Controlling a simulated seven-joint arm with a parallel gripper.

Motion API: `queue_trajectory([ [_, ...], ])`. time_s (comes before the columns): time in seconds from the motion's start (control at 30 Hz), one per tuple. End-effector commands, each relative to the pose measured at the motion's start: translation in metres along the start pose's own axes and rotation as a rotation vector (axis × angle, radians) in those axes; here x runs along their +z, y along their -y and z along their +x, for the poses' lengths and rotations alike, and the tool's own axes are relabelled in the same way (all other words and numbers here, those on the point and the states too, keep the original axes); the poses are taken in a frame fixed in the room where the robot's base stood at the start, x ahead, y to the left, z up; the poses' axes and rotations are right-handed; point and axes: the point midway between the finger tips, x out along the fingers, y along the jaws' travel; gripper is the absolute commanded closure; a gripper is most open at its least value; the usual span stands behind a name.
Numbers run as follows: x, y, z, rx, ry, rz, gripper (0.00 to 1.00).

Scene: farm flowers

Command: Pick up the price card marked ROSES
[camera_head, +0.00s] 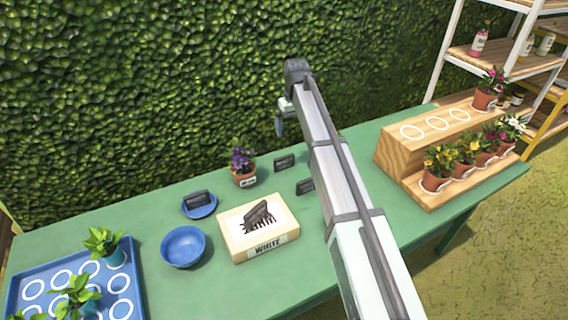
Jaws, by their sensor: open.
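Several small dark price cards show, and their lettering is too small to read, so I cannot tell which is marked ROSES. One card (284,163) stands on the green table right of a purple-flowered pot. Another card (304,186) stands close to my arm's left edge. A third card (197,198) is on a small blue saucer (199,213). My gripper (279,126) is raised in front of the hedge, above the table's far side, open and holding nothing visible.
A purple-flowered pot (243,167) and a blue bowl (183,246) stand on the table (200,292). A blue tray (133,277) with plants is at left. A stepped wooden stand (397,157) with potted flowers is at right. My arm hides part of the table.

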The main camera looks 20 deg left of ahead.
Motion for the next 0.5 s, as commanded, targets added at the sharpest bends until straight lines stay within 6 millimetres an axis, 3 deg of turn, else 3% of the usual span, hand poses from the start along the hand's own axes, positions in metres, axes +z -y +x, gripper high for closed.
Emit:
queue_trajectory([
  [0.03, -0.004, 0.013, 0.002, -0.001, 0.015, -0.019, 0.00],
  [0.2, -0.006, 0.034, 0.006, -0.003, 0.042, -0.049, 0.00],
  [0.5, -0.004, 0.035, 0.034, -0.004, 0.047, -0.050, 0.00],
])
